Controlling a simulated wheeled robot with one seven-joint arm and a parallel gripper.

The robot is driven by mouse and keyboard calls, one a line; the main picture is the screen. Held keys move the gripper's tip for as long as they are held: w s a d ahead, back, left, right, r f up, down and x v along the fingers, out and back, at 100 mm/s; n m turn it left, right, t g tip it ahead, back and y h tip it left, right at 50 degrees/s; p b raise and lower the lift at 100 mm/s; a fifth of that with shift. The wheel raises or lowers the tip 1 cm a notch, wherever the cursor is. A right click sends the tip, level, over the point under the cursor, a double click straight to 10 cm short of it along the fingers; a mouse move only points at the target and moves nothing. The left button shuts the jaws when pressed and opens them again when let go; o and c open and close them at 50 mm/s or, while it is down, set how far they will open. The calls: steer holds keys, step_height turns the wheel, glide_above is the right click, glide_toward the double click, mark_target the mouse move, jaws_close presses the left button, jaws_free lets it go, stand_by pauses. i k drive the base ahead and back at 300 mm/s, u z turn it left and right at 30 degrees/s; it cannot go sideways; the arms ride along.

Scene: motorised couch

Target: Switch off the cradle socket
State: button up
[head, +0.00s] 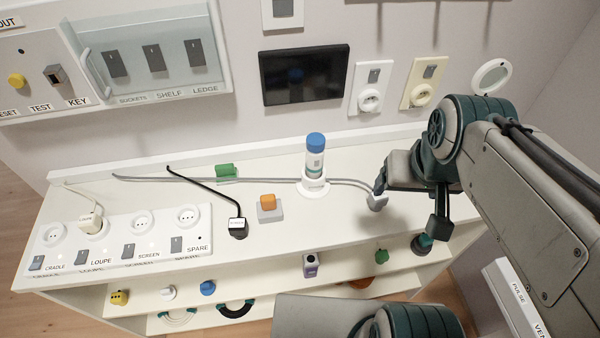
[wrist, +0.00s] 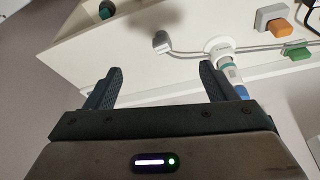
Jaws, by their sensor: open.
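The white socket strip (head: 112,246) lies at the left end of the counter, with sockets and rocker switches labelled CRADLE, LOUPE, SCREEN and SPARE. The cradle socket (head: 53,235) is leftmost and looks empty; its small dark switch (head: 37,263) sits below it. The switch's position is too small to tell. A white plug (head: 91,218) is in the loupe socket. My gripper (head: 410,208) is open and empty above the counter's right part, far from the strip. Its two fingers are spread in the wrist view (wrist: 160,73).
A blue-topped white device (head: 315,160) stands upright mid-counter. A grey cable's loose end (head: 377,202) lies by my gripper. A black plug (head: 238,227), an orange-topped block (head: 268,207) and a green block (head: 226,170) lie between. A wall switch panel (head: 155,60) overhangs the back left.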

mark_target(38, 261)
steer(key=z, duration=0.05)
steer(key=k, duration=0.95)
steer(key=u, duration=0.65)
steer(key=i, duration=0.75)
steer(key=u, duration=1.35)
